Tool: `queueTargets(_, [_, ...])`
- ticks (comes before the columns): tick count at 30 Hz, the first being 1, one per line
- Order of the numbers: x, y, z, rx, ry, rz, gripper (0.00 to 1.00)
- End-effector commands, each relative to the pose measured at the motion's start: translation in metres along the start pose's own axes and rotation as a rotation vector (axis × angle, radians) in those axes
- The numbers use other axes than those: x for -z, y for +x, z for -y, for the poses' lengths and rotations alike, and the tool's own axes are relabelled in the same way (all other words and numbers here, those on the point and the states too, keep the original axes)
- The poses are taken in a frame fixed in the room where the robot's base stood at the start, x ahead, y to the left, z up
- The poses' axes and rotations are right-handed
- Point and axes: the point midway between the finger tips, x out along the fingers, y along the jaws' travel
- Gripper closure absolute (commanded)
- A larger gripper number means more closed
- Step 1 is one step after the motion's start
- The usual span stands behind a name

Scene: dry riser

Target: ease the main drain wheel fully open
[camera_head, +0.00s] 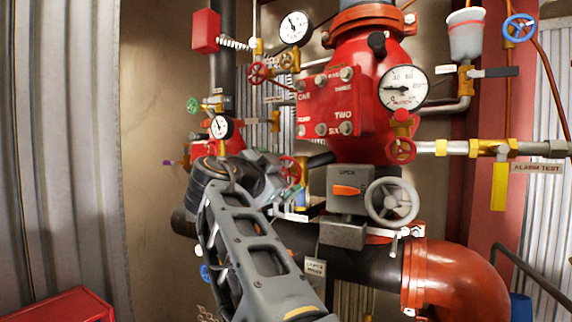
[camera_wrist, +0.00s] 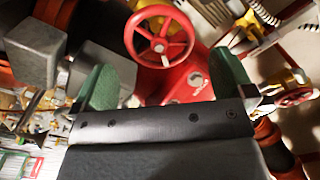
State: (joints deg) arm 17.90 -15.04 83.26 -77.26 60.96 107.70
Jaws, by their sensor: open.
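A red spoked handwheel (camera_wrist: 160,36) shows in the wrist view, beyond and between the two green-padded fingers of my gripper (camera_wrist: 163,80). The fingers stand wide apart, with nothing between them, and do not appear to touch the wheel. In the head view my gripper (camera_head: 294,196) is by a red wheel (camera_head: 290,170), which it partly hides. No readable label marks which wheel is the main drain.
A grey handwheel (camera_head: 391,202) and a grey indicator box (camera_head: 347,190) marked OPEN stand right of my gripper. A black pipe (camera_head: 365,262) with an orange elbow (camera_head: 455,280) runs below. Gauges, small valves and thin pipes crowd the wall.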

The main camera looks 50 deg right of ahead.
Motion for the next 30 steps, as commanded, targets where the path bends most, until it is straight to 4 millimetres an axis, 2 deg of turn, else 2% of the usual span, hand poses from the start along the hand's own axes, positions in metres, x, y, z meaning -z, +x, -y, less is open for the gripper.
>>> queueTargets(3, [0.002,0.02,0.002,-0.003,-0.002,0.0,0.0])
queueTargets(9, [0.0,0.041,0.002,0.001,-0.002,0.003,0.0])
queueTargets(15, [-0.001,0.05,0.002,0.003,-0.001,0.004,0.0])
queueTargets(24, [-0.002,0.05,0.001,0.004,-0.001,0.005,0.0])
queueTargets(30, [-0.002,0.05,0.001,0.004,-0.001,0.005,0.19])
